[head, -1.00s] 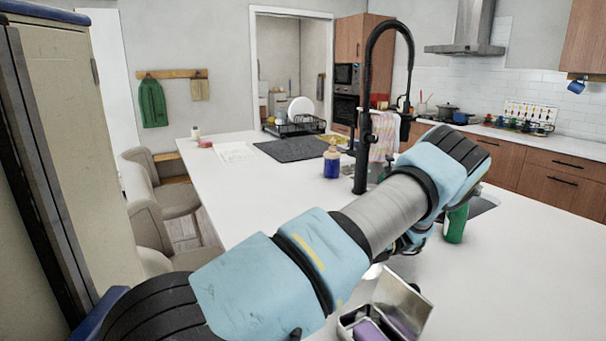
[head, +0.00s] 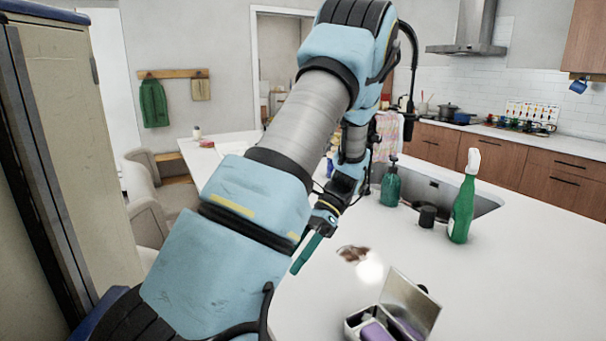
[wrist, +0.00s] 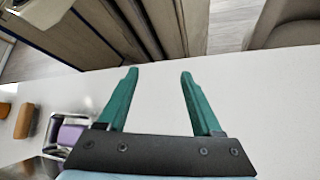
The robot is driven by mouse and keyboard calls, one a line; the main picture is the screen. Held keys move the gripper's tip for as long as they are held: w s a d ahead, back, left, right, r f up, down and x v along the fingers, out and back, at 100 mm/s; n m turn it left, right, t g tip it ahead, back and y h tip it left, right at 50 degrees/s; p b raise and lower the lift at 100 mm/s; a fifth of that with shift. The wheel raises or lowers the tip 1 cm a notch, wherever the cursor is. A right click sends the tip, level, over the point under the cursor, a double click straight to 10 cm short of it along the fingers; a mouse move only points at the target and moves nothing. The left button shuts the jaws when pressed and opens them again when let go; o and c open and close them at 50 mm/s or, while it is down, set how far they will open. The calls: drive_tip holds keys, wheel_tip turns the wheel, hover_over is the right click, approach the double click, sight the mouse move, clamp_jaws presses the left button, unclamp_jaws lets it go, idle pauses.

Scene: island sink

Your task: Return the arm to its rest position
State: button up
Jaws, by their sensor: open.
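My gripper (wrist: 158,78) shows in the wrist view with its two green fingers spread apart and nothing between them. In the head view my gripper (head: 306,252) hangs at the end of my raised, bent arm, above the white counter (head: 500,300). One green finger shows clearly there, left of a brownish stain on the counter. My arm crosses the middle of the head view and hides part of the counter and most of the tap.
An open metal box (head: 410,305) with purple contents stands at the counter's front. A green spray bottle (head: 463,208), a soap dispenser (head: 390,187) and a dark cup (head: 427,216) stand near the sink (head: 480,200). A tall cabinet (head: 65,130) is close at left.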

drive_tip(key=s+a+r+n+t+h, duration=0.4)
drive_tip(key=n+t+h, duration=0.3)
drive_tip(key=n, duration=0.6)
drive_tip(key=shift+s+a+r+t+h, duration=0.35)
drive_tip(key=shift+r+t, duration=0.3)
drive_tip(key=shift+t, duration=0.35)
